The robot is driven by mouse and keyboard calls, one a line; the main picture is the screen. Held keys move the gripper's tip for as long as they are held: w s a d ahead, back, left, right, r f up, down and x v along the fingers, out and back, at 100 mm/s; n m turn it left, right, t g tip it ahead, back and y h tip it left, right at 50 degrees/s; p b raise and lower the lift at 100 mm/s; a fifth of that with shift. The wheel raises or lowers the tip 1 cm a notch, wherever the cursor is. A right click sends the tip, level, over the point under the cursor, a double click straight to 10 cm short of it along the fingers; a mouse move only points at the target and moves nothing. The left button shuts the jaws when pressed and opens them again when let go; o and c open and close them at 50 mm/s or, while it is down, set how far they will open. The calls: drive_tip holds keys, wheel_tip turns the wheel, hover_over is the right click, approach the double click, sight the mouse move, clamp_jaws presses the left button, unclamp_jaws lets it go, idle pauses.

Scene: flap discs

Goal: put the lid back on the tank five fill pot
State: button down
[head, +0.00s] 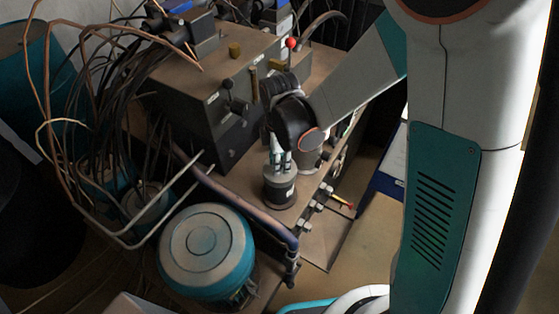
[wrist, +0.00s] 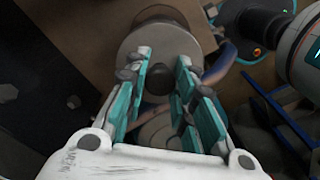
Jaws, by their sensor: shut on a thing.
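The fill pot (head: 279,193) is a short dark cylinder with a pale label, upright on the brown bench top in the head view. The lid (head: 283,174) is a round grey disc at the top of the pot. In the wrist view the grey lid (wrist: 135,45) shows beyond my fingers, with a dark round knob (wrist: 160,79) between them. My gripper (head: 280,162) points down over the pot and is shut on the lid's knob; its teal-padded fingers also show in the wrist view (wrist: 164,62). I cannot tell whether the lid is fully seated on the rim.
A grey machine block (head: 215,85) with levers and a red ball knob (head: 291,43) stands behind to the left. A teal drum (head: 205,252) stands front left. Pipe fittings (head: 309,207) line the bench's right edge, and a purplish pipe (head: 240,207) runs in front.

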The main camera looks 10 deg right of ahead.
drive_tip(key=shift+f+b, duration=0.75)
drive_tip(key=shift+f, duration=0.1)
drive_tip(key=c, duration=0.8)
unclamp_jaws()
drive_tip(key=shift+r, duration=0.15)
drive_tip(key=shift+r+p, duration=2)
drive_tip(key=shift+r, duration=0.9)
